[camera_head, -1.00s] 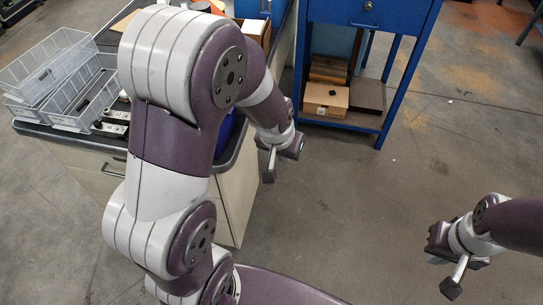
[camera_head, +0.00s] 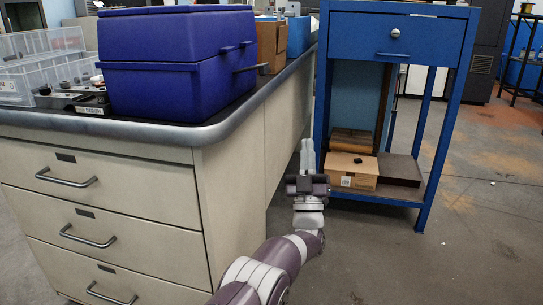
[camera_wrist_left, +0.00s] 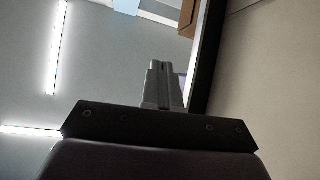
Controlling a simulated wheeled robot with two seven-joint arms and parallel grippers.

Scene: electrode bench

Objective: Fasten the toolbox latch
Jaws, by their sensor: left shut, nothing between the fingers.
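The blue toolbox (camera_head: 150,88) stands on the dark worktop at the left in the head view, its lid down. A small blue piece (camera_head: 236,48) sticks out from its right face near the lid seam, and a thin bar sticks out lower down. I cannot tell which is the latch or how it is set. My left gripper (camera_head: 307,150) is shut and empty, beside the cabinet's right side, below the worktop and apart from the toolbox. Its closed fingers also show in the left wrist view (camera_wrist_left: 158,75). My right gripper is out of view.
The worktop edge (camera_head: 225,127) lies between my left gripper and the toolbox. A blue metal stand (camera_head: 442,130) with a cardboard box (camera_head: 352,175) on its low shelf is close at the right. Clear trays (camera_head: 40,82) stand left of the toolbox. The floor at right is open.

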